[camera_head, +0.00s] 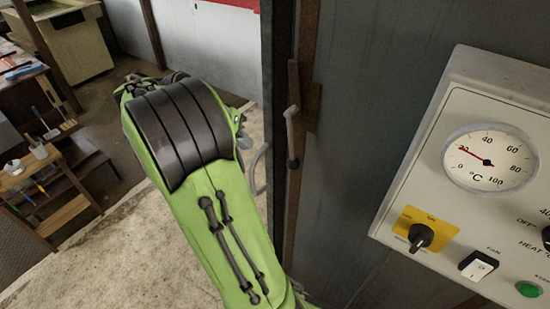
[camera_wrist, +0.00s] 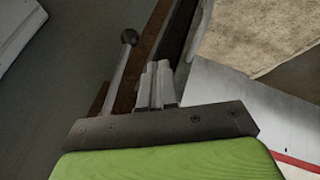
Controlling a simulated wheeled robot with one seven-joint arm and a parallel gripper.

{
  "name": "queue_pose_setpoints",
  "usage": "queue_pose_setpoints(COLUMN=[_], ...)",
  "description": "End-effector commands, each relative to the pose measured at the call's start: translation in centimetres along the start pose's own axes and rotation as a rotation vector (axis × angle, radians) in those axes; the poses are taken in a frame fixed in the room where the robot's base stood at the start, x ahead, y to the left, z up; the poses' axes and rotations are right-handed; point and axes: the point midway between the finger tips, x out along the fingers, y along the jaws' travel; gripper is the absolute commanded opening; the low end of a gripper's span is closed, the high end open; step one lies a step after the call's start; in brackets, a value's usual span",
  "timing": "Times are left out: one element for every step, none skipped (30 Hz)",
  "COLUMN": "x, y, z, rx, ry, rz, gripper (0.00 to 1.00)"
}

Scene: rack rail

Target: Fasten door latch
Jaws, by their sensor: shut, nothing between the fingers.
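The latch is a metal lever (camera_head: 291,135) with a ball end, on a rusty brown plate beside a dark upright edge. In the head view it hangs nearly straight down. In the wrist view its ball knob (camera_wrist: 129,37) and bar show just left of my gripper (camera_wrist: 158,84). My gripper's fingers are together and empty, apart from the lever in the picture; whether they touch it I cannot tell. A curved metal handle (camera_head: 258,170) shows left of the dark edge. My green arm hides my gripper in the head view. Whether the door sits flush in its frame is unclear.
A control box (camera_head: 459,170) with a temperature dial, a yellow-plated switch and a green button juts out at the right. A wooden bench with tools (camera_head: 45,160) stands far left. The concrete floor (camera_head: 120,250) left of my arm is clear.

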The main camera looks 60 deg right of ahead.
Motion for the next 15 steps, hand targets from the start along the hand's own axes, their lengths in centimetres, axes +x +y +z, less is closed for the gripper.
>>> queue_pose_setpoints(x=[1.5,2.2,3.1,3.8,4.4,5.3,5.9,6.6,7.5,8.1,8.7,9.2,9.4,9.7,10.0], y=[0.0,0.0,0.0,0.0,0.0,0.0,0.0,0.0,0.0,0.0,0.0,0.6,1.1,1.5,2.0], z=[0.2,0.2,0.2,0.3,0.2,0.2,0.2,0.3,0.2,0.2,0.2,0.2,0.2,0.3,0.3], rx=[0.001,0.003,0.001,0.002,0.003,0.001,0.001,0.001,0.002,0.0,0.001,0.004,0.004,0.004,0.003], ry=[-0.004,-0.004,-0.004,-0.005,-0.004,-0.005,-0.004,-0.005,-0.005,-0.005,-0.005,-0.003,-0.003,-0.003,-0.002], rz=[0.003,0.005,0.005,0.004,0.004,0.004,0.004,0.002,0.005,0.004,0.003,0.002,0.002,0.002,0.001], gripper=[0.0,0.0,0.0,0.0,0.0,0.0,0.0,0.0,0.0,0.0,0.0,0.0,0.0,0.0,0.0])
